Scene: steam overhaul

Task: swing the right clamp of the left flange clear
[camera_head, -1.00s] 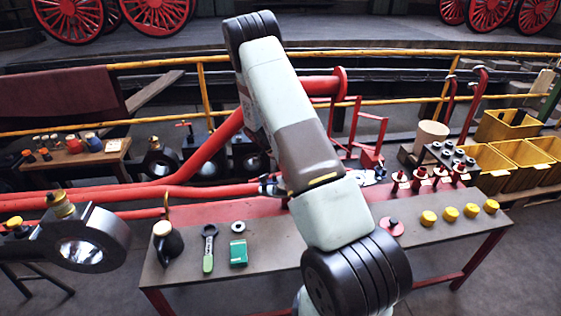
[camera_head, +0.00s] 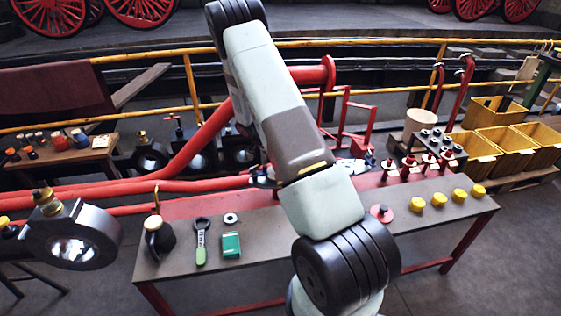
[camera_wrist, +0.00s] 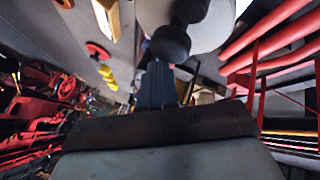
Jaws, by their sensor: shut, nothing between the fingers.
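My gripper (camera_wrist: 158,88) shows in the wrist view with its narrow dark fingers together and empty. A dark round knob (camera_wrist: 171,44) is right at or just beyond the fingertips; I cannot tell whether they touch. A pale rounded surface (camera_wrist: 215,22) lies behind the knob. In the head view my arm crosses the middle and my gripper is not visible. A large grey ring flange (camera_head: 73,243) with a brass fitting (camera_head: 47,201) stands at the far left. Dark flanges (camera_head: 149,156) (camera_head: 198,155) sit behind the red pipes. I cannot make out which clamp is the right one of the left flange.
A bench (camera_head: 262,262) holds a green-handled wrench (camera_head: 201,243), a green box (camera_head: 231,244), a dark oil can (camera_head: 158,238) and yellow caps (camera_head: 439,200). Red pipes (camera_head: 100,188) and a yellow railing (camera_head: 190,85) run behind it. Yellow bins (camera_head: 505,140) stand at right.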

